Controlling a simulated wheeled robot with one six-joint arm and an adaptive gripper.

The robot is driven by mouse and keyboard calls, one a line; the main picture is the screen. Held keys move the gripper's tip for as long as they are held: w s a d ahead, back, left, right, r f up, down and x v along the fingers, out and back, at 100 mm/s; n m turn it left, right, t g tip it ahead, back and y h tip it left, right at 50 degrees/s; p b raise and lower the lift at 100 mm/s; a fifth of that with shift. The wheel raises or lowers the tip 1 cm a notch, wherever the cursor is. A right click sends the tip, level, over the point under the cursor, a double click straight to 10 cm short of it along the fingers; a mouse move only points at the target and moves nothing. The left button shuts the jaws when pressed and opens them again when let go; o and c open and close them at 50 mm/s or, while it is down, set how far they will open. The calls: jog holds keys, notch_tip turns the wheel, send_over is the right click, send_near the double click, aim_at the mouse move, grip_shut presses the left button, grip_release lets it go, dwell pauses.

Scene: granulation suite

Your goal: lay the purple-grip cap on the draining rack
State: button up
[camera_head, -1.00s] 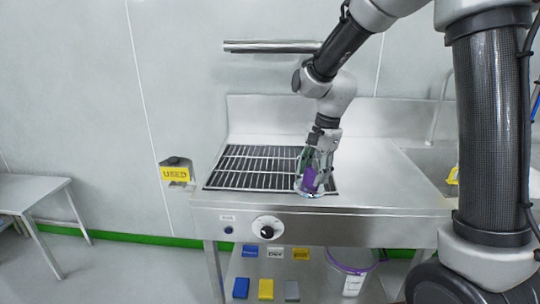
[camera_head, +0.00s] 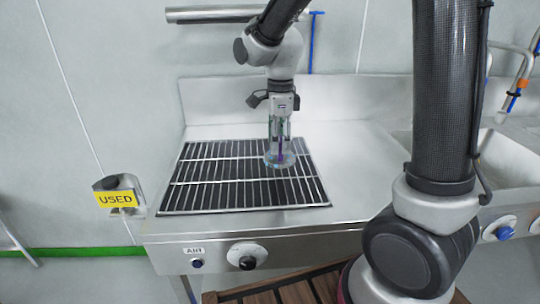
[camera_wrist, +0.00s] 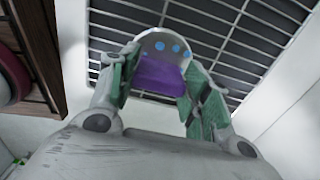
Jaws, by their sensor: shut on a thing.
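My gripper (camera_head: 279,140) points down over the draining rack (camera_head: 200,197), at the right part of its bars. It is shut on the purple-grip cap (camera_head: 280,160), a clear round disc with a purple grip. In the wrist view the purple grip (camera_wrist: 160,78) sits between the green finger pads, and the disc's far edge shows blue dots. The rack's bars (camera_wrist: 235,38) lie beyond the cap in that view. I cannot tell whether the disc touches the bars or hangs just above them.
A steel counter (camera_head: 350,160) holds the rack, with a sink (camera_head: 510,160) at the right. A yellow "USED" sign (camera_head: 116,198) is on a holder at the left. A knob (camera_head: 243,256) is on the front panel. A slatted wooden surface (camera_head: 290,292) is below the front edge.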

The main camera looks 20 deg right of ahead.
aim_at(279, 155)
jog(key=shift+f, duration=2.4)
jog(key=shift+f, duration=0.15)
jog(key=o, duration=1.2)
